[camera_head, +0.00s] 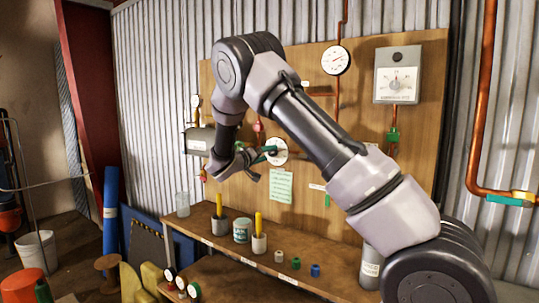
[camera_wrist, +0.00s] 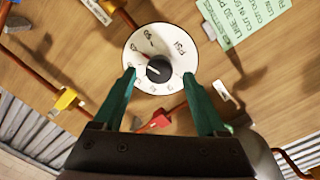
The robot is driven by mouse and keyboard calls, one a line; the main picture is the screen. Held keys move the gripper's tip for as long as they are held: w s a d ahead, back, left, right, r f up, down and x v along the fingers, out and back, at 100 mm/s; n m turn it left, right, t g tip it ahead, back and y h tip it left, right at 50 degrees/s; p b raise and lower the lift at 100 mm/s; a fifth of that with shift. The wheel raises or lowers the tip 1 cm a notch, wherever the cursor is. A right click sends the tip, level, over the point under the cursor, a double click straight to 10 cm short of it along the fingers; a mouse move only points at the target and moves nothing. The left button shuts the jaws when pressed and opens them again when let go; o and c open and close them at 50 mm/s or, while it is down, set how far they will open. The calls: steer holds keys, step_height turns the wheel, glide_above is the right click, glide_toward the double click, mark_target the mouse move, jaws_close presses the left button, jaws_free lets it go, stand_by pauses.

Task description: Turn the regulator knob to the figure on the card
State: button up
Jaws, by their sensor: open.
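The regulator's black knob (camera_wrist: 158,69) sits in the middle of a round white dial (camera_wrist: 140,45) marked PSI, with figures around it. A pale mark shows on the knob, but its exact setting is too small to read. In the head view the dial (camera_head: 278,146) is on the wooden board. My gripper (camera_wrist: 158,75) is open, its green fingers on either side of the knob with gaps between. It shows in the head view (camera_head: 266,154) in front of the dial.
The board carries a gauge (camera_head: 336,60), a grey box with a dial (camera_head: 397,74) and copper pipes. Yellow (camera_wrist: 66,99) and red (camera_wrist: 155,121) valve handles lie near my fingers. A bench (camera_head: 325,282) below holds cups, a can and small coloured fittings.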

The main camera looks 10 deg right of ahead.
steer(key=shift+x, duration=1)
steer(key=shift+s, duration=0.1)
steer(key=shift+c, duration=0.2)
jaws_close()
